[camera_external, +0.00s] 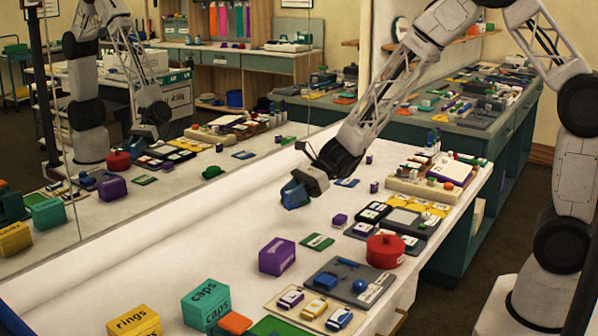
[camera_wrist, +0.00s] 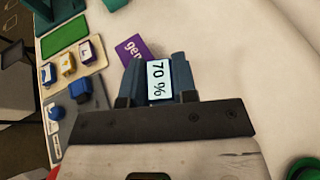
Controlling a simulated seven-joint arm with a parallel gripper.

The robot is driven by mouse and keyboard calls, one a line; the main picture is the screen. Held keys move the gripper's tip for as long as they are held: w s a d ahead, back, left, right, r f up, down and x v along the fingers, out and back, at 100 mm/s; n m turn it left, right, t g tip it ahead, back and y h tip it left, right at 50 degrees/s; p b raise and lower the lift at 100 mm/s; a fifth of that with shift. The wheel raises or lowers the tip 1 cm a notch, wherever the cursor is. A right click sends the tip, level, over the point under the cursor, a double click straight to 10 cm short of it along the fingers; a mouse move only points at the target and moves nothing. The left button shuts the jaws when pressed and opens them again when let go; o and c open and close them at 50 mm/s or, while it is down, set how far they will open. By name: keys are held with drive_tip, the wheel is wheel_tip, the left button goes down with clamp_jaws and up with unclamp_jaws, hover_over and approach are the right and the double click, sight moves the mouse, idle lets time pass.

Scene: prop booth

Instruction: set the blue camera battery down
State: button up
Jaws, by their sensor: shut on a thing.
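My gripper (camera_external: 300,192) is at the end of the arm, pointing down over the white table. In the external view the blue shape at the fingertips does not separate clearly into fingers and battery. The gripper looks close above the table (camera_external: 225,225), but I cannot tell whether the battery touches it.
A purple box (camera_external: 277,257) also shows beyond the fingertips in the wrist view (camera_wrist: 131,48). A beige tray (camera_external: 273,307) holds purple, yellow and blue pieces. A red round pot (camera_external: 385,250) stands to the right. The table left of my gripper is clear, along a mirror.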

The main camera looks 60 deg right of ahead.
drive_tip(key=shift+m+t, duration=0.3)
drive_tip(key=shift+m, duration=0.1)
drive_tip(key=shift+d+f, duration=0.55)
drive_tip(key=shift+f, duration=0.6)
drive_tip(key=shift+d+f, duration=0.6)
drive_tip(key=shift+f, duration=0.5)
drive_tip(key=shift+d+f, duration=0.55)
drive_tip(key=shift+f, duration=0.6)
drive_tip(key=w+a, duration=0.1)
drive_tip(key=w, duration=0.4)
drive_tip(key=w+a+f, duration=0.1)
drive_tip(key=w, duration=0.4)
drive_tip(key=w+a, duration=0.2)
drive_tip(key=w, duration=0.3)
drive_tip(key=shift+w+f, duration=0.2)
drive_tip(key=shift+f, duration=0.05)
drive_tip(key=shift+f, duration=0.1)
drive_tip(key=shift+f, duration=1.65)
drive_tip(key=shift+f, duration=0.1)
drive_tip(key=o, duration=0.9)
drive_tip(key=shift+o, duration=0.2)
